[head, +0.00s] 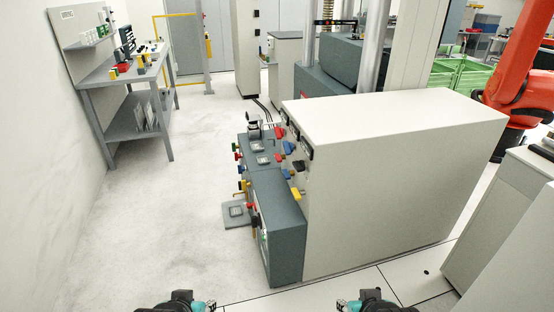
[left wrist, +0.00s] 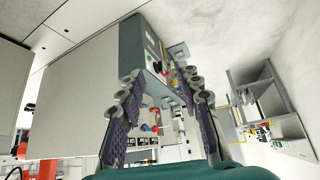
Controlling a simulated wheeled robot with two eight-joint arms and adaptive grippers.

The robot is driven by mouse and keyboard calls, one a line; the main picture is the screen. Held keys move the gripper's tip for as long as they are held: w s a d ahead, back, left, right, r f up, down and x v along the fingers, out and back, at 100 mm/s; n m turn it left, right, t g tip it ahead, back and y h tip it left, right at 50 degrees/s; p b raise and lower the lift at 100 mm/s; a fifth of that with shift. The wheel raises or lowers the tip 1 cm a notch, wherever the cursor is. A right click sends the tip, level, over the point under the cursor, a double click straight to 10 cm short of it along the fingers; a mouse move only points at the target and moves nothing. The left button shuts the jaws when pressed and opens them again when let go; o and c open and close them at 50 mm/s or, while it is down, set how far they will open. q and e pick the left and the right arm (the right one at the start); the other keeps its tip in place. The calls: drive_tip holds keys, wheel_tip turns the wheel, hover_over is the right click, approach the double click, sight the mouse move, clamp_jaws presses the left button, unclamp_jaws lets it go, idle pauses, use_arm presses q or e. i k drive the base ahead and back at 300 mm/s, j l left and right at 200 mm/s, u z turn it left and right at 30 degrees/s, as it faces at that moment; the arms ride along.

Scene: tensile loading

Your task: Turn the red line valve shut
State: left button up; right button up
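A red handle (head: 280,132) sits at the far end of a row of blue (head: 289,148), black (head: 298,165) and yellow (head: 296,193) handles, along the left side of the big pale cabinet (head: 410,135). Other small red fittings show on the dark grey unit's left side, so I cannot tell for certain which is the line valve. My left gripper (head: 190,304) is at the bottom edge, far from the handles. In the left wrist view its fingers (left wrist: 165,85) are spread with nothing held. My right gripper (head: 362,304) is at the bottom edge, mostly cut off; its opening is unclear.
The dark grey unit (head: 276,222) stands against the cabinet's left side. A grey workbench (head: 125,72) with small items stands by the left wall. White floor (head: 150,215) between them is clear. An orange robot arm (head: 520,60) and green crates (head: 470,75) are at the right.

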sight(279, 158)
drive_tip(key=i+j+z, duration=0.25)
drive_tip(key=i+j, duration=0.3)
drive_tip(key=i+j+z, duration=0.2)
drive_tip(key=i+j, duration=0.45)
drive_tip(key=i+j+z, duration=0.25)
drive_tip(key=i+j, duration=0.3)
drive_tip(key=j, duration=0.2)
